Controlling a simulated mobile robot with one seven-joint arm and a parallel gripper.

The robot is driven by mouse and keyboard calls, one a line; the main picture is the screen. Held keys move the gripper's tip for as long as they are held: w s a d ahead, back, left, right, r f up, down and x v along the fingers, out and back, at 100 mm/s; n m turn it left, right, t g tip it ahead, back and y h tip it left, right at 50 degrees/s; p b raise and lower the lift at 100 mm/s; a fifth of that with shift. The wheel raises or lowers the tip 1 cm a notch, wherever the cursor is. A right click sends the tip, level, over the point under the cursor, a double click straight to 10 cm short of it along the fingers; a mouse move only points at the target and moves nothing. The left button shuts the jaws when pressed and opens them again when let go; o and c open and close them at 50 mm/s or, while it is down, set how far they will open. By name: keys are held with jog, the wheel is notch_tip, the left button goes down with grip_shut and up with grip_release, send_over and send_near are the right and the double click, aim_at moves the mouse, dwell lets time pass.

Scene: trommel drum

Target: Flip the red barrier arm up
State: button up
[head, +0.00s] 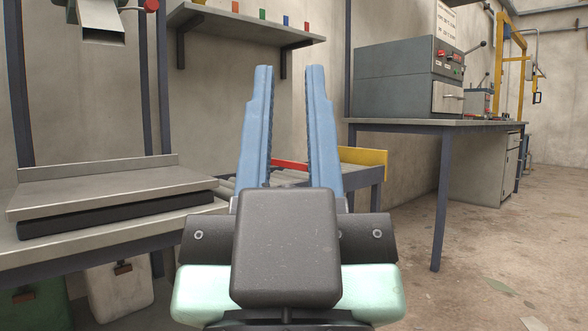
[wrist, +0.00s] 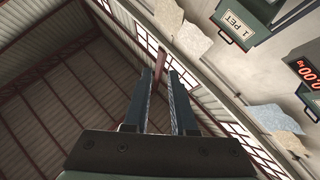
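A red bar (head: 290,165), likely the barrier arm, shows in the head view through the gap between my fingers. It lies roughly level by a roller bench against the wall, and its ends are hidden behind the fingers. My gripper (head: 290,80) stands upright in front of it with its blue fingers pointing up. The fingers are apart with nothing between them, and I see no contact with the bar. In the wrist view my gripper (wrist: 162,78) is also open, pointing toward the ceiling; the red bar is not identifiable there.
A yellow panel (head: 363,157) stands right of the bar on the roller bench (head: 362,178). A bench with a plate (head: 110,190) is at left. A grey machine (head: 408,80) sits on a table at right. A shelf (head: 245,25) hangs above. Floor at right is mostly clear.

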notch_tip(320, 180, up, 32)
jog(key=p, duration=3.1)
jog(key=shift+r+p, duration=0.15)
jog(key=shift+p, duration=0.2)
grip_shut()
jog(key=shift+w, duration=0.1)
